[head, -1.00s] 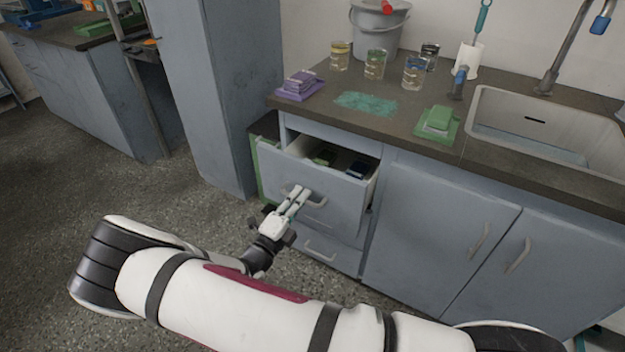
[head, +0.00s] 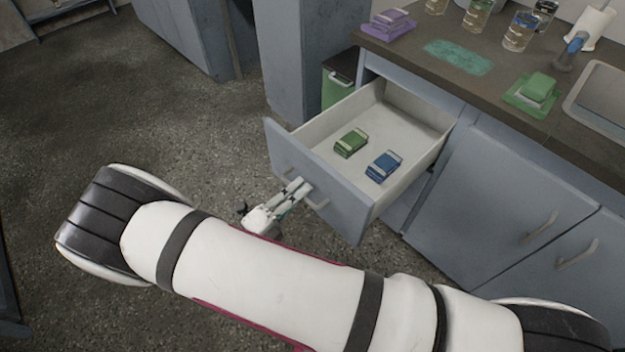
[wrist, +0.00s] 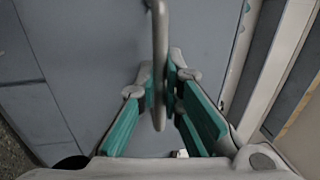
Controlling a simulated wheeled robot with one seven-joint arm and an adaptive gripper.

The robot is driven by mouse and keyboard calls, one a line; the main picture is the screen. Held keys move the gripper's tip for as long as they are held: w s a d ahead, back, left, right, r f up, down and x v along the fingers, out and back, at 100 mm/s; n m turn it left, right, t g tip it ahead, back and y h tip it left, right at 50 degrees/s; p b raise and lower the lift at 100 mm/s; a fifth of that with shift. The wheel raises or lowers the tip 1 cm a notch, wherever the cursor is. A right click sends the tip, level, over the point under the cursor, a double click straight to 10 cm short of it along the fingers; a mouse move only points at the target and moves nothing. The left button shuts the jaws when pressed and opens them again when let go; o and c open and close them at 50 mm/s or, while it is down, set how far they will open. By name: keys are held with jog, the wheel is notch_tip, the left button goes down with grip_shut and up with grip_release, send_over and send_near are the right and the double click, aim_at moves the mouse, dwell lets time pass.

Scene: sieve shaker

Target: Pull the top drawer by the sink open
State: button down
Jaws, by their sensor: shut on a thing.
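The top drawer (head: 318,187) by the sink stands well open, its white inside showing. A green box (head: 351,142) and a blue box (head: 384,165) lie on its floor. My gripper (head: 302,187) is at the drawer's front, shut on the drawer handle (head: 318,203). In the wrist view the handle (wrist: 160,60) runs between the teal-padded fingers of my gripper (wrist: 160,95). Part of the handle is hidden behind the fingers in the head view.
The dark counter (head: 450,75) above holds a purple stack (head: 390,22), glass beakers, a teal patch and a green stack (head: 535,90). The sink (head: 600,100) is at the right edge. A green bin (head: 337,88) stands behind the drawer. The floor at left is clear.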

jog(key=shift+s+a+f, duration=0.1)
jog(key=shift+s+a, duration=0.25)
jog(key=shift+s, duration=0.05)
jog(key=c, duration=1.7)
grip_release()
jog(key=v, duration=1.2)
